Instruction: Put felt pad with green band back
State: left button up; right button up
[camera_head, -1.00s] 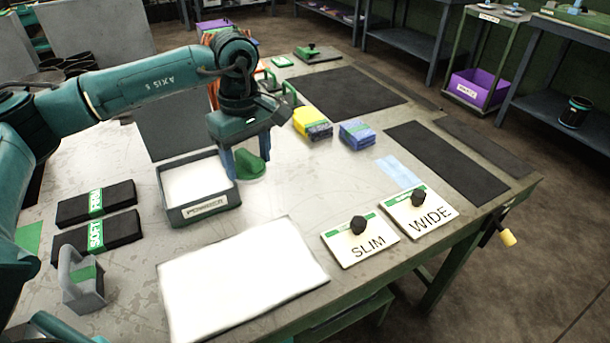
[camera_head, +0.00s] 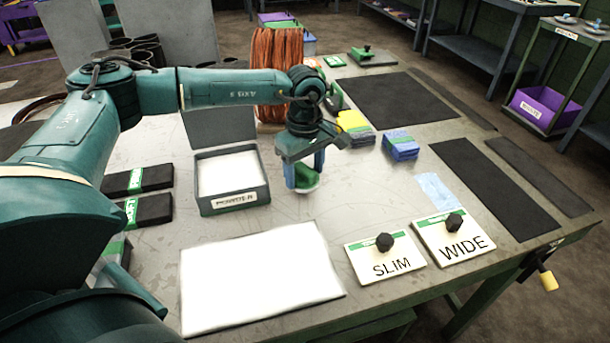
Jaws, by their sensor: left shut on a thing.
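My left gripper (camera_head: 305,172) points down over the table, its blue fingers shut on a rounded green thing with a pale underside (camera_head: 307,181), which I take for the felt pad with green band. The fingers hide part of it. It is just right of the grey tray labelled POWDER (camera_head: 234,206), at or slightly above the table; I cannot tell if it touches. My right gripper is not in view.
A white sheet (camera_head: 262,277) lies in front. SLIM (camera_head: 384,262) and WIDE (camera_head: 453,240) plates with black knobs stand right of it. Black green-banded blocks (camera_head: 145,211) lie left, partly behind my arm. Yellow (camera_head: 354,123) and blue (camera_head: 401,147) stacks and dark mats (camera_head: 480,190) lie right.

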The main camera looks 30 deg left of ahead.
aim_at(305, 168)
pick_arm(q)
jog(key=shift+f, duration=0.95)
jog(key=shift+f, duration=0.1)
jog(key=o, duration=0.9)
notch_tip(305, 168, up, 12)
jog(key=shift+r, duration=0.15)
